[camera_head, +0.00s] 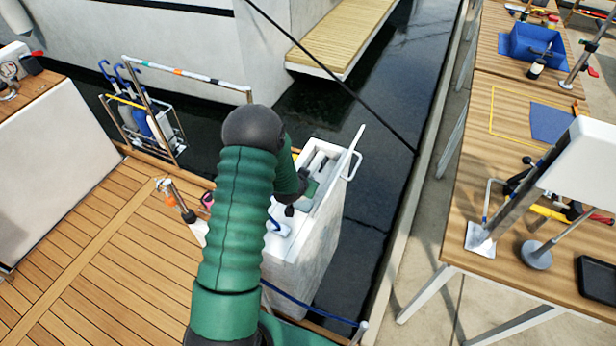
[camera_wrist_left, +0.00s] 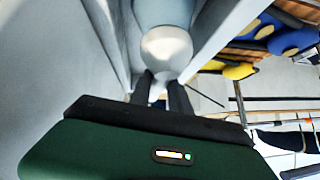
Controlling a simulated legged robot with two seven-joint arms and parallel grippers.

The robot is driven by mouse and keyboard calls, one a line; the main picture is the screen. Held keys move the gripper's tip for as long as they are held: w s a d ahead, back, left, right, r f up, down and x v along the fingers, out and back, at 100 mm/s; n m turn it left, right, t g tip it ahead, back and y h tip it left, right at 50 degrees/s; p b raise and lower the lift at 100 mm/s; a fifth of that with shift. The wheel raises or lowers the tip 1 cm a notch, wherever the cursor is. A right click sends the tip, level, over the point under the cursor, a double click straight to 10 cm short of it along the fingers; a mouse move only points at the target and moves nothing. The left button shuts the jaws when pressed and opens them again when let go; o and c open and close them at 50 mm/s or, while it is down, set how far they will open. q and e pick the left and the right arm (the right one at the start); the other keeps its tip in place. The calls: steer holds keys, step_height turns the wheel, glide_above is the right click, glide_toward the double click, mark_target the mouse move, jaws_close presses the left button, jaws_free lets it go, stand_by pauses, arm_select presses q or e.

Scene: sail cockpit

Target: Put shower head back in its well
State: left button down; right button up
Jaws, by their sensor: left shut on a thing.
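My left gripper (camera_wrist_left: 166,95) is shut on a pale, rounded piece (camera_wrist_left: 167,50), which I take to be the shower head, in the left wrist view. Pale walls stand on both sides of it. In the head view my green left arm reaches over the white cockpit locker (camera_head: 303,262), and its hand (camera_head: 310,187) is at the locker's open top recess. The fingertips and shower head are hard to make out there. I cannot tell how far the head is inside the well. My right gripper is not in view.
A white and blue fitting (camera_head: 278,229) is on the locker's near side. A rail basket (camera_head: 150,125) is at the left. Dark water lies beyond, and a dock table (camera_head: 455,225) stands at the right.

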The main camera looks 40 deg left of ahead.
arm_select(q)
steer(key=shift+d+r, duration=0.2)
steer(key=shift+d, duration=0.1)
steer(key=c, duration=1.2)
jaws_free()
steer(key=shift+d+r, duration=0.15)
steer(key=shift+d, duration=0.15)
steer(key=shift+c, duration=0.2)
steer(key=shift+o, duration=0.5)
steer(key=shift+a, duration=0.1)
steer(key=shift+s+a+f, duration=0.1)
steer(key=shift+a+f, duration=0.25)
steer(key=shift+a, duration=0.2)
steer(key=v, duration=1.7)
steer(key=shift+d, duration=0.15)
steer(key=shift+d, duration=0.1)
